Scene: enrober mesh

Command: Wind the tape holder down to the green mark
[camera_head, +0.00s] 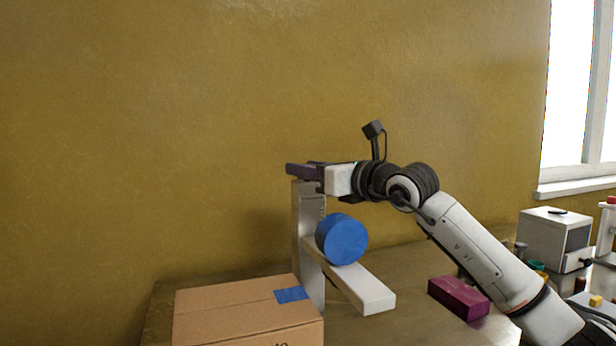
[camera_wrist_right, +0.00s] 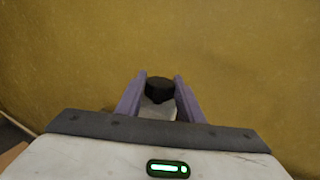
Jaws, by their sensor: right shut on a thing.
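The tape holder is a pale arm (camera_head: 368,292) that sticks out from an upright grey post (camera_head: 309,220). A blue tape roll (camera_head: 343,239) sits at the arm, beside the post. A scale shows faintly near the top of the post. I cannot make out the green mark. My right gripper (camera_head: 297,170) is level at the top of the post. In the right wrist view its purple fingers (camera_wrist_right: 159,92) are shut on a black knob (camera_wrist_right: 160,86) at the post's top. The knob is hidden by the fingers in the head view. My left gripper is not in view.
A cardboard box (camera_head: 235,300) with a blue tape strip (camera_head: 291,295) stands at the post's front left. A dark magenta block (camera_head: 458,297) lies on the table right of the holder. A white machine (camera_head: 553,236) and small items stand at the far right, below the window.

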